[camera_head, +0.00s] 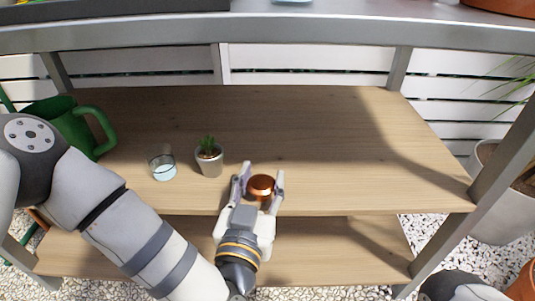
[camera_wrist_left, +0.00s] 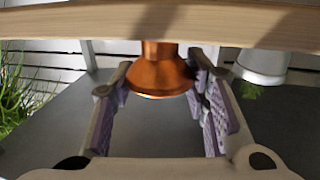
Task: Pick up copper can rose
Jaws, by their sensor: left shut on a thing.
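The copper can rose (camera_head: 261,186) is a small round copper piece near the front edge of the wooden shelf. My left gripper (camera_head: 260,181) is shut on it, with one finger on each side. In the left wrist view, which is upside down, the copper rose (camera_wrist_left: 160,72) shows its flared face and narrower neck between the fingers (camera_wrist_left: 158,80). The shelf edge hides the end of its neck. I cannot tell whether it still touches the shelf. My right gripper is not in view.
A small potted succulent (camera_head: 209,160), a glass (camera_head: 163,168) and a green watering can (camera_head: 75,125) stand left of the rose on the shelf (camera_head: 330,130). The shelf's right side is clear. A grey tabletop (camera_head: 330,36) lies above, with metal legs at the sides.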

